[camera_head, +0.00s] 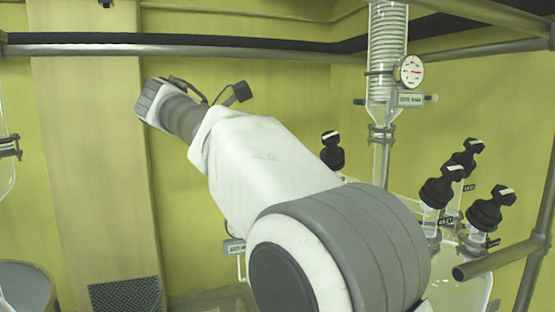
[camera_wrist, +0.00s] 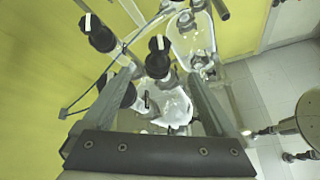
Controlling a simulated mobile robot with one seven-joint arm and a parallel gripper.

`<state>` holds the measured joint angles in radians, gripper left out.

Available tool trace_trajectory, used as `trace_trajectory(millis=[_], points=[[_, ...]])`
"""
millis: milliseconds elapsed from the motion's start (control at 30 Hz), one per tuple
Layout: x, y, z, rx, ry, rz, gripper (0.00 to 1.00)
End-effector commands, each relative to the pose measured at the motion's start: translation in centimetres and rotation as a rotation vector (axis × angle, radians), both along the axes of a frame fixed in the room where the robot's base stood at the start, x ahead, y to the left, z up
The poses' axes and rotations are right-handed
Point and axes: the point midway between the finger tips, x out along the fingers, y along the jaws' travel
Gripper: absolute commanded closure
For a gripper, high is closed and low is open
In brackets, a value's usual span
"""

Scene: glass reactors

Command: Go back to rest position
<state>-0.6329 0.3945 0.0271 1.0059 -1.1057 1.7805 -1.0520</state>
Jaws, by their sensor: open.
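My gripper (camera_wrist: 160,74) shows in the wrist view. Its two grey fingers stand apart and nothing is held between them. Past the fingers are a black-knobbed valve (camera_wrist: 158,57) and clear glass vessels (camera_wrist: 172,105); how far off they are I cannot tell. In the head view my white and grey arm reaches from the lower right up to the upper left, ending in front of the yellow wall. The fingers cannot be made out there.
A metal rail (camera_head: 250,53) crosses above my arm. A glass coil column (camera_head: 388,50) with a round gauge (camera_head: 411,71) stands right of it. Several black-knobbed valves (camera_head: 437,192) sit on glassware at right. A grey round vessel (camera_head: 25,285) stands at lower left.

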Motion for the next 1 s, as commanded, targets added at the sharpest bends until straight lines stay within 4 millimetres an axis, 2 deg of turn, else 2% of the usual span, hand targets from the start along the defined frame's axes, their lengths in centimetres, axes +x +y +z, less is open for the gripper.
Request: trace_trajectory(millis=[167,267,367,467,600,700,833,1000], points=[[0.0,-0.2,0.0,0.003,-0.001,-0.001,0.08],[-0.3,-1.2,-0.2,0.035,-0.009,-0.009,0.08],[-1.2,-3.3,-0.9,0.111,-0.027,-0.028,0.08],[-2.8,-6.1,-2.3,0.230,-0.058,-0.067,0.08],[-6.2,-9.4,-5.0,0.424,-0.117,-0.149,0.08],[-9.0,-11.2,-7.2,0.569,-0.164,-0.226,0.08],[-13.0,-12.8,-10.4,0.757,-0.235,-0.351,0.08],[-18.3,-13.8,-15.0,1.006,-0.350,-0.551,0.08]])
